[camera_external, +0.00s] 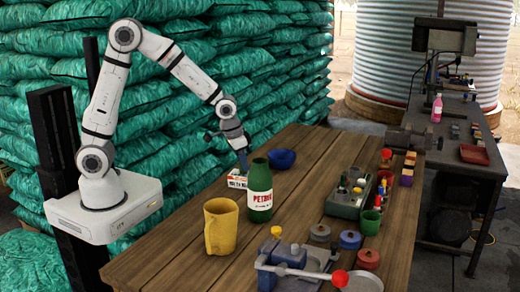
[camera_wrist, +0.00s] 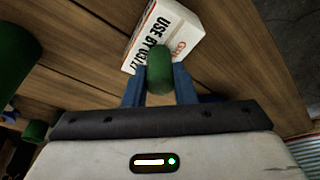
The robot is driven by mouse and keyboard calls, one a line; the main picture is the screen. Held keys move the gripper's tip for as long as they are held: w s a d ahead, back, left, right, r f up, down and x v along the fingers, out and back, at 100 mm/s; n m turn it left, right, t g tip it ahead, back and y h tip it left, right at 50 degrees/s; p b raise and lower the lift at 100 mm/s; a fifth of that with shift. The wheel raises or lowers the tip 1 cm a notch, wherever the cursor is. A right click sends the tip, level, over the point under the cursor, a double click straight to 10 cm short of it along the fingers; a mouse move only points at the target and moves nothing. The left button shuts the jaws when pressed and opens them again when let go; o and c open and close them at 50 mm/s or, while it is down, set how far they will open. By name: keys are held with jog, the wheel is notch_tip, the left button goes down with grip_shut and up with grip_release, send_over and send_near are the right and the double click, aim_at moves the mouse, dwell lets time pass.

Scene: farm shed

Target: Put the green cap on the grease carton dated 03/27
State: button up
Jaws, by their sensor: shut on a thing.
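My gripper (camera_wrist: 160,88) is shut on the green cap (camera_wrist: 159,66), which sits between its two blue fingers in the wrist view. The cap cannot be made out there. I cannot tell whether the cap touches the carton.
A green petrol bottle (camera_external: 260,192) stands close in front of the carton, with a yellow mug (camera_external: 220,230) nearer. A blue bowl (camera_external: 281,159) is behind right. A grey tray (camera_external: 345,207), a green cup (camera_external: 370,223) and a blue vise-like tool (camera_external: 285,258) fill the right.

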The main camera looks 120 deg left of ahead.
jog(key=shift+f, duration=0.2)
jog(key=o, duration=1)
jog(key=shift+c, duration=0.2)
jog(key=shift+r, duration=0.15)
jog(key=shift+r, duration=0.25)
jog(key=v, duration=1.2)
jog(key=s+d+r+m, duration=0.15)
jog(key=d+m, duration=0.25)
jog(key=d, duration=1.1)
jog(key=s+d+f+m+h, duration=0.2)
jog(key=s+d+m, duration=0.3)
jog(key=s+d, duration=0.5)
jog(key=d, duration=0.3)
jog(key=shift+f+t+b, duration=0.3)
jog(key=shift+t+b, duration=0.1)
